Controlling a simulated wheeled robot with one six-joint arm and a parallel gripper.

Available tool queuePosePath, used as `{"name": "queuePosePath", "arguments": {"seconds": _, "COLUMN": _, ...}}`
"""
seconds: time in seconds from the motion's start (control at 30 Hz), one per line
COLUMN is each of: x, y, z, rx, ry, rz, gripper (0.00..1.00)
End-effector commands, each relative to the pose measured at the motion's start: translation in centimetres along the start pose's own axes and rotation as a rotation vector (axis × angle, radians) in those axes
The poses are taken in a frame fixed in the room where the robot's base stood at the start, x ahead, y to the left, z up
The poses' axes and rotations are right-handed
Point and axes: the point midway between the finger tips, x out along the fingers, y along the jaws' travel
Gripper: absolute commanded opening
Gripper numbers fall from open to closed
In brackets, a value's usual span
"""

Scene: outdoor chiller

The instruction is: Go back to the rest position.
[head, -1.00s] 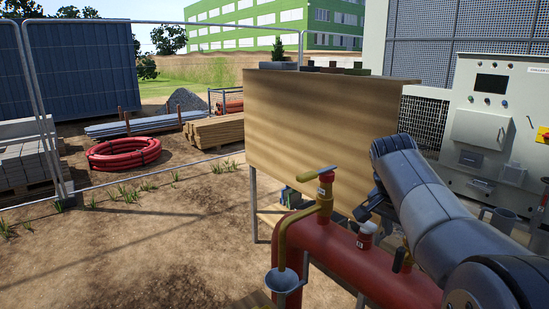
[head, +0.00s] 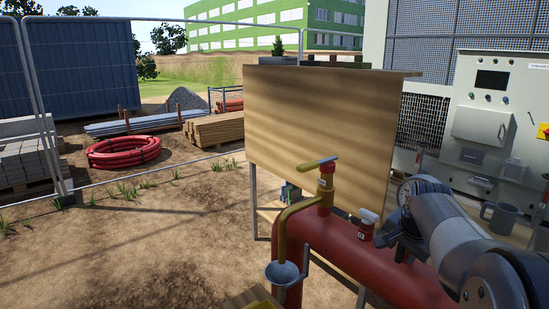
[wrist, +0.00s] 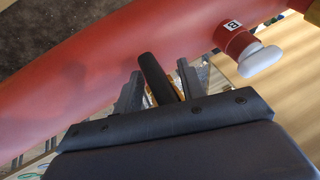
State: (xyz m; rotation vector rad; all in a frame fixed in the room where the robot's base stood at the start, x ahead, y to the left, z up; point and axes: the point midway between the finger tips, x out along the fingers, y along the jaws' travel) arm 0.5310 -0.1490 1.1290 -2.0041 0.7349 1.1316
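My gripper (head: 384,238) hangs low over the red pipe (head: 355,258) at the right of the head view. In the wrist view its two dark fingers (wrist: 160,88) stand apart. A black handle (wrist: 153,75) with some yellow below shows between or just beyond them, with gaps on both sides. I cannot tell if they touch it. The arm hides this handle in the head view. A red fitting labelled B (wrist: 235,37) with a pale knob stands on the pipe beside it. A yellow-levered valve (head: 325,180) stands further left on the pipe.
A wooden board (head: 320,125) on legs stands behind the pipe. A grey funnel (head: 283,272) hangs under the valve spout. A grey mug (head: 499,217) and the control cabinet (head: 490,120) are at the right. Open dirt ground lies at the left.

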Motion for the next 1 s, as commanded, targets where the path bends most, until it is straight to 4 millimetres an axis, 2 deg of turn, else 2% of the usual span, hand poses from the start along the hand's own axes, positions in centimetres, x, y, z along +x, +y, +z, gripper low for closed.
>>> {"name": "queuePosePath", "arguments": {"seconds": 0.3, "x": 0.1, "y": 0.0, "z": 0.0, "rx": 0.034, "ry": 0.001, "rz": -0.080, "gripper": 0.38}}
{"name": "queuePosePath", "arguments": {"seconds": 0.73, "x": -0.1, "y": -0.1, "z": 0.0, "rx": 0.034, "ry": 0.000, "rz": -0.086, "gripper": 0.38}}
{"name": "queuePosePath", "arguments": {"seconds": 1.0, "x": 0.1, "y": -1.0, "z": 2.0, "rx": 0.015, "ry": -0.016, "rz": -0.102, "gripper": 0.38}}
